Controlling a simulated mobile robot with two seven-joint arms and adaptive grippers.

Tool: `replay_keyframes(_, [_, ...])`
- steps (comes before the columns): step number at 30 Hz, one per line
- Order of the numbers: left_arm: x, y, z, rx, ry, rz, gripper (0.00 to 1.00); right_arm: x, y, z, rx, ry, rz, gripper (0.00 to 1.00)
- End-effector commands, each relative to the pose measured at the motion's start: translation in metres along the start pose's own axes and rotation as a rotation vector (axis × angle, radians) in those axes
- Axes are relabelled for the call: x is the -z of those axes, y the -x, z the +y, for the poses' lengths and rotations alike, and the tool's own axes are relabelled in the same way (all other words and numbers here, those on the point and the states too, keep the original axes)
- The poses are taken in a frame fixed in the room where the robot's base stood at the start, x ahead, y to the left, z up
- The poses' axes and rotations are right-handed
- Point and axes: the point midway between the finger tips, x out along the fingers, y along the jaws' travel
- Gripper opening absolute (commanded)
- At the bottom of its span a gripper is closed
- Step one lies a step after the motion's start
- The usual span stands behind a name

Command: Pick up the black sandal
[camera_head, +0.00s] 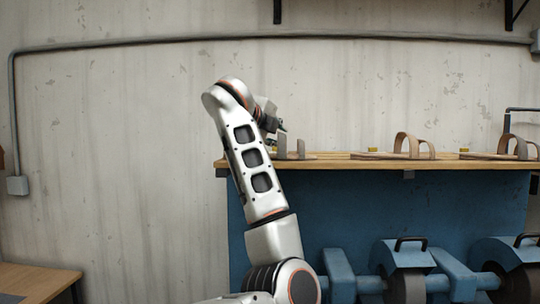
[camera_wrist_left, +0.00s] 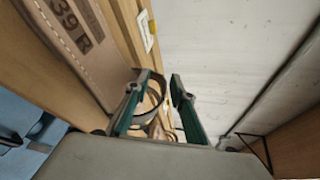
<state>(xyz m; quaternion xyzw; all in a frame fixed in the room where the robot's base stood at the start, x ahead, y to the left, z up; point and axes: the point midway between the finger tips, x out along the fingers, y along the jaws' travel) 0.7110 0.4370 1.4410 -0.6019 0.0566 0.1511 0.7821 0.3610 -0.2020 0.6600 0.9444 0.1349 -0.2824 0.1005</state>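No sandal that is clearly black shows in either view. My left gripper (camera_head: 273,124) is above the left end of the wooden shelf, close to a sandal with grey upright straps (camera_head: 290,149); the arm hides part of this sandal. In the left wrist view my left gripper (camera_wrist_left: 160,82) is open, with its two green-padded fingers apart. A brown-grey sole marked "39 R" (camera_wrist_left: 75,38) lies to the left of the fingers. A curved strap (camera_wrist_left: 152,98) shows between the fingers; I cannot tell whether it is between them or beyond. My right gripper is not in view.
A tan sandal (camera_head: 408,147) and another sandal (camera_head: 505,150) stand farther right on the wooden shelf (camera_head: 350,164). Small yellow tags stand behind them. Blue grinding machines (camera_head: 402,256) are below the shelf. A wooden table (camera_head: 35,281) is at lower left.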

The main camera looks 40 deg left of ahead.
Motion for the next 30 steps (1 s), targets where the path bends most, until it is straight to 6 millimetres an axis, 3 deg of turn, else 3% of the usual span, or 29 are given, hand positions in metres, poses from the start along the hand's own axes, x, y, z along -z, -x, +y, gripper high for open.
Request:
replay_keyframes(1, [0.000, 0.000, 0.000, 0.000, 0.000, 0.000, 0.07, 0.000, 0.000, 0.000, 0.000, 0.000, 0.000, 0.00])
replay_keyframes(2, [0.000, 0.000, 0.000, 0.000, 0.000, 0.000, 0.00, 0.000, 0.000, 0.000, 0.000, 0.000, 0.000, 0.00])
replay_keyframes(14, [-0.001, 0.001, -0.001, 0.000, -0.001, 0.000, 0.00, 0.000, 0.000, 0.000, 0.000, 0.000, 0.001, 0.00])
replay_keyframes(19, [-0.003, 0.004, -0.012, 0.001, -0.002, 0.000, 0.00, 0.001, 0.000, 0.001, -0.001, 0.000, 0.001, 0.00])
replay_keyframes(23, [-0.009, 0.011, -0.033, 0.004, -0.002, -0.001, 0.00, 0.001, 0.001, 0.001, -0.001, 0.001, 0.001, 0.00])
replay_keyframes(30, [-0.029, 0.030, -0.097, 0.005, -0.003, -0.001, 0.00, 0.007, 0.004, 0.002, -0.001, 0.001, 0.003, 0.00])
